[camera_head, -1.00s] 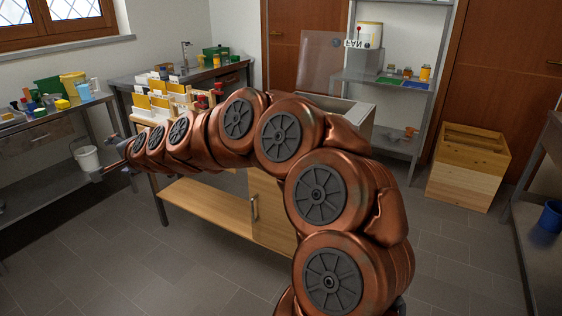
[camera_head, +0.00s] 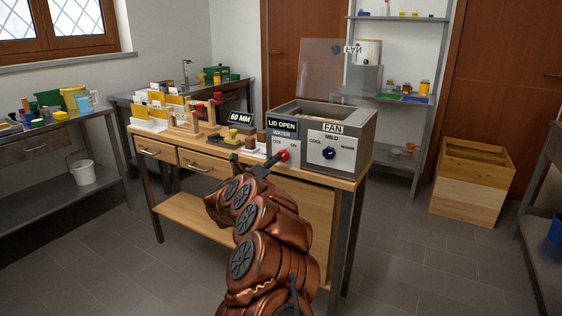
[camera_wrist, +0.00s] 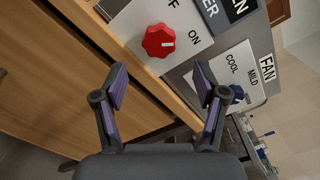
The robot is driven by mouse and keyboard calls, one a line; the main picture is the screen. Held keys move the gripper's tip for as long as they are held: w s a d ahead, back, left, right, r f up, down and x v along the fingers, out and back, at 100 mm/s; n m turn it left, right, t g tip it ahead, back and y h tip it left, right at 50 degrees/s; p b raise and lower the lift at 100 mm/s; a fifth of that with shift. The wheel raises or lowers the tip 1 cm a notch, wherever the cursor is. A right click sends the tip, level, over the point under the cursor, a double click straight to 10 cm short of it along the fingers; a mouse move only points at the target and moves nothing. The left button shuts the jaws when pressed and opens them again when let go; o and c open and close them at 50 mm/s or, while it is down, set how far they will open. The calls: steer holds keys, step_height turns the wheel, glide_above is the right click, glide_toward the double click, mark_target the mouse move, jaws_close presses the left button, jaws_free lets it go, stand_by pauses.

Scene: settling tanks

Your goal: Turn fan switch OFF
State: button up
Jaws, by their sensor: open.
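The grey box (camera_head: 357,150) on the workbench has a FAN panel (camera_head: 345,140) with a dark blue dial (camera_head: 328,153), labelled COOL, MILD and WARM. Beside it, a WATER panel marked OFF and ON carries a red knob (camera_head: 283,155). In the wrist view the red knob (camera_wrist: 158,41) lies ahead of my gripper (camera_wrist: 160,78), and its white mark points toward ON. The blue dial (camera_wrist: 238,93) is partly hidden behind the right finger; its setting is unclear. My gripper (camera_head: 262,164) is open and empty, near the bench's front edge just below the red knob, apparently not touching it.
The bench top (camera_head: 348,181) also holds a 60 MM sign (camera_head: 240,119), small blocks and a wooden rack with cards. A clear raised lid (camera_head: 326,66) stands above the box.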

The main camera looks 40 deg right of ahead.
mark_target(283, 156)
steer(key=x, duration=0.7)
steer(key=shift+w+p, duration=0.2)
steer(key=shift+p, duration=0.2)
steer(key=c, duration=1.1)
